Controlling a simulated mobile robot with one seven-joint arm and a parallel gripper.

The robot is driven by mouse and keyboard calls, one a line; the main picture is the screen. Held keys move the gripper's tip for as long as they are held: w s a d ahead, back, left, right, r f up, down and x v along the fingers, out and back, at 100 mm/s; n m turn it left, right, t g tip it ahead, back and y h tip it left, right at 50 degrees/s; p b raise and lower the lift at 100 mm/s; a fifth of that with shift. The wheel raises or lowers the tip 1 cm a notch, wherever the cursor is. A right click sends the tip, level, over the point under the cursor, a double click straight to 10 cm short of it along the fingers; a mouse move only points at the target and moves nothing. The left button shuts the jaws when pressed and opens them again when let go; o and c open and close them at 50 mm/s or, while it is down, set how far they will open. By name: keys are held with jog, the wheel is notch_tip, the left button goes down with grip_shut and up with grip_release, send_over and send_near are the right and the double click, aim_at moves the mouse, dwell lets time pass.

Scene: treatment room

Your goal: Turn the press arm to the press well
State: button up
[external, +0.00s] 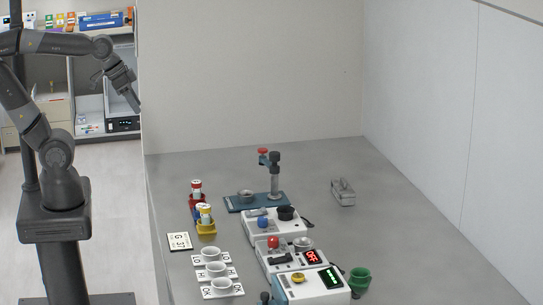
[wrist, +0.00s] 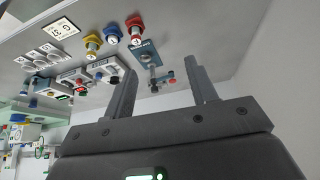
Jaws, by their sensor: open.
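The press stands on a blue base (external: 232,204) at the back of the grey bench. A dark upright column (external: 275,180) rises from the base's right end. The press arm, with a red knob (external: 263,152), sticks out from the column top, toward the back left. The metal press well (external: 246,196) sits on the base, left of the column; the arm does not appear to be over it. The press column (wrist: 153,74) and red knob (wrist: 171,75) also show in the wrist view, beyond the fingers. My gripper (external: 136,104) (wrist: 161,88) is open and empty, left of the bench, well away from the press.
Red (external: 196,190) and yellow (external: 206,226) holders with bottles stand left of the press. White devices (external: 272,226), cups on white plates (external: 212,256), a card (external: 179,241) and a green cup (external: 360,278) are in front. A metal object (external: 343,192) lies right; the bench around it is clear.

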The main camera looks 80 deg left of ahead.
jog(key=w+d+r+m, duration=0.2)
jog(key=w+r, duration=0.1)
jog(key=w, duration=0.8)
jog(key=m+g+h, duration=0.2)
jog(key=m, duration=0.2)
send_over(274, 153)
jog(key=s+a, duration=0.3)
jog(key=s, duration=0.1)
notch_tip(274, 153, down, 8)
jog(key=x, duration=1.1)
jog(key=shift+w+d+r, duration=0.15)
jog(key=shift+w+d, duration=0.1)
jog(key=shift+c, duration=0.2)
grip_shut()
